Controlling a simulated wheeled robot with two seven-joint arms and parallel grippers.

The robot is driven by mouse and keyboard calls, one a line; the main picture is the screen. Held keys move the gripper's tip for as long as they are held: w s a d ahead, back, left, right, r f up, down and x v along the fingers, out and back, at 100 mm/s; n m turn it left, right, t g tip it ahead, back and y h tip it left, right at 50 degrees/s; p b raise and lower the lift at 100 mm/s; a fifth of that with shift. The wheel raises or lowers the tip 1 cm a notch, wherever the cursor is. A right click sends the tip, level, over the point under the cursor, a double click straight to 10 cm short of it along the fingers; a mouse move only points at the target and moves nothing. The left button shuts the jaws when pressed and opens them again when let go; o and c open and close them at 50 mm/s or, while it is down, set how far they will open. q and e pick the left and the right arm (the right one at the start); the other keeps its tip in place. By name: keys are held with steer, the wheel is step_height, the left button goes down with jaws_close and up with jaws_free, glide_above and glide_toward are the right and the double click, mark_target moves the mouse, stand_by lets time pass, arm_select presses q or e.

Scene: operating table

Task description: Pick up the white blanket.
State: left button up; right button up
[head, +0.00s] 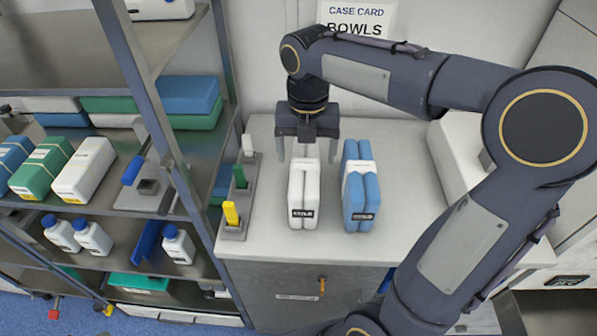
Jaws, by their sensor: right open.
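The white blanket (304,194) is a folded, banded bundle with a dark label on its front end. It stands on the white counter top (410,205), left of a similar blue folded bundle (360,190). My right gripper (308,155) points down over the far end of the white blanket. Its fingers are open and apart, one on each side of the blanket's far part. Whether they touch it cannot be told. My left gripper is not in view.
A grey holder (238,205) with white, green and yellow handles stands close on the left. A metal shelf rack (160,120) with packs and bottles fills the left side. A white box (452,160) stands at the right. A card (357,15) hangs on the wall.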

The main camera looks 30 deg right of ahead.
mark_target(305, 173)
steer(key=shift+s+f, duration=0.2)
steer(key=shift+f, duration=0.8)
steer(key=f, duration=0.4)
steer(key=shift+w+a+f, duration=0.1)
steer(key=shift+w+f, duration=0.1)
steer(key=shift+f, duration=0.2)
steer(key=c, duration=1.3)
